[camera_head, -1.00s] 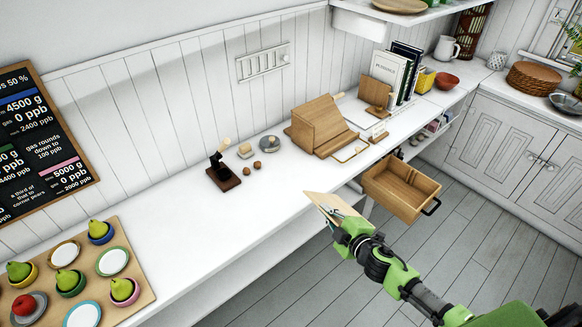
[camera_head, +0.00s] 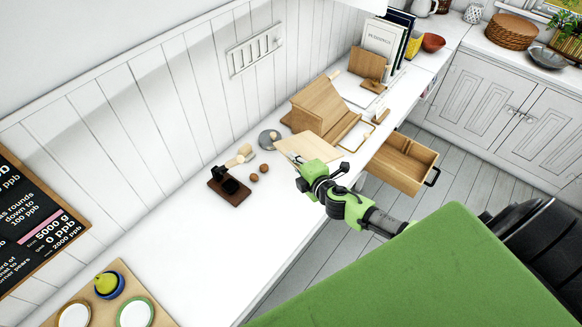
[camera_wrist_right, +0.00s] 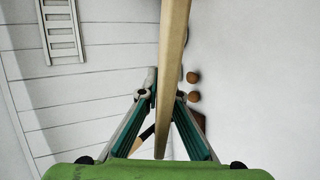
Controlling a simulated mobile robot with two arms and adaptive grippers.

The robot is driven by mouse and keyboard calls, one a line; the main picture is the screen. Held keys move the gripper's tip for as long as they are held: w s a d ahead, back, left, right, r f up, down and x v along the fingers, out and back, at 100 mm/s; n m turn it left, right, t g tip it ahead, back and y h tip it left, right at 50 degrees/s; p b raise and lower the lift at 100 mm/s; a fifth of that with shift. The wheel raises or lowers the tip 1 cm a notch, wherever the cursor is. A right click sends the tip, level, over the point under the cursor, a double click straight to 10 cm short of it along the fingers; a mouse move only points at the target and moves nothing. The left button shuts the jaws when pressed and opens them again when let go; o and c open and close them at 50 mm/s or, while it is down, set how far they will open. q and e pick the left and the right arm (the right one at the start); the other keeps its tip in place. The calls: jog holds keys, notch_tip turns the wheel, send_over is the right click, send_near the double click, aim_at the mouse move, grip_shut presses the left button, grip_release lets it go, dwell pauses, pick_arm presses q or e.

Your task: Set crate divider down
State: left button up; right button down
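The crate divider (camera_head: 308,146) is a thin, flat, pale wooden board. My right gripper (camera_head: 299,161) is shut on it at its near left edge and holds it over the white counter, just left of a slanted wooden box. In the right wrist view the divider (camera_wrist_right: 173,60) shows edge-on between the two fingers of the gripper (camera_wrist_right: 163,97), one on each side. I cannot tell whether the divider touches the counter. My left gripper is not in view.
The slanted wooden box (camera_head: 322,107) stands close behind the divider. Two brown balls (camera_head: 259,173), a grey dish (camera_head: 269,137) and a dark stand (camera_head: 229,190) lie to the left. An open wooden drawer (camera_head: 402,163) juts out at right. The near left counter (camera_head: 190,262) is clear.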

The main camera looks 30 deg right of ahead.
jog(key=shift+s+d, duration=0.2)
jog(key=shift+s, duration=0.15)
jog(key=shift+s+d+f+b, duration=0.1)
jog(key=shift+s+f+b, duration=0.2)
jog(key=shift+b, duration=0.3)
jog(key=f+b, duration=0.2)
jog(key=f, duration=0.1)
jog(key=f+b, duration=0.6)
jog(key=shift+w, duration=0.25)
jog(key=c, duration=2.4)
grip_release()
jog(key=shift+s, duration=0.1)
